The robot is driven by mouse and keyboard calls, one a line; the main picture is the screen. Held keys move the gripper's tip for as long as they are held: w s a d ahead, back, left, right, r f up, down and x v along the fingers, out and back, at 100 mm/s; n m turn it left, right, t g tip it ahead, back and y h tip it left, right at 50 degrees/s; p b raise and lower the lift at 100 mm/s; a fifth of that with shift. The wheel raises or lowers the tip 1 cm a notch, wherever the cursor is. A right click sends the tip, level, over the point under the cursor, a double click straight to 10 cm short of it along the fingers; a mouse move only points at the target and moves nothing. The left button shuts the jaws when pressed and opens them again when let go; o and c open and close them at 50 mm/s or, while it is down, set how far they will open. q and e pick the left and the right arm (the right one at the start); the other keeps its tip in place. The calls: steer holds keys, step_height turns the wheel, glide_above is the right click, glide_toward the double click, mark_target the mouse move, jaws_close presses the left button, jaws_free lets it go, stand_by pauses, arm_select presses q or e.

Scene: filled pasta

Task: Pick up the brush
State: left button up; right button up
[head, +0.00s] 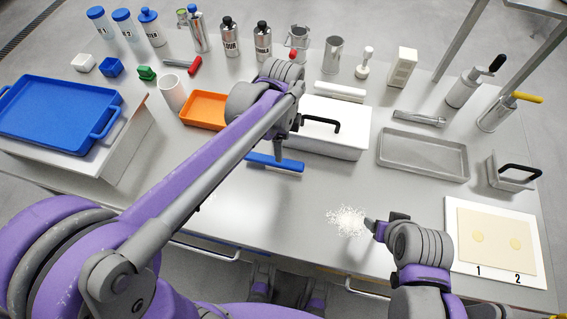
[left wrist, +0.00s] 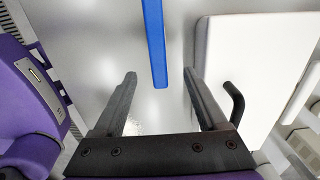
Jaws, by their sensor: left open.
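A long blue bar, which looks like the brush (head: 287,164), lies on the steel table in front of the white lidded box; its bristles cannot be made out. My left gripper (head: 279,150) hangs over it, partly hidden by its own arm. In the left wrist view my left gripper (left wrist: 159,74) is open, with the near end of the blue brush (left wrist: 154,35) showing between its fingertips and nothing gripped. My right gripper (head: 372,226) is low at the front right beside a white flour pile; whether it is open is unclear.
The white box (head: 345,140) with a black handle stands close right of the brush; it also shows in the left wrist view (left wrist: 235,60). An orange tray (head: 203,109) is behind left. The flour pile (head: 346,221) lies in front. The table left of the brush is partly hidden by my arm.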

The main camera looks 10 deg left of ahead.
mark_target(274, 163)
arm_select(q)
steer(key=f, duration=0.6)
steer(key=a+f, duration=0.1)
steer(key=f, duration=0.2)
steer(key=shift+s+f+b, duration=0.2)
steer(key=shift+f+b, duration=0.1)
steer(key=shift+b, duration=0.05)
jaws_close()
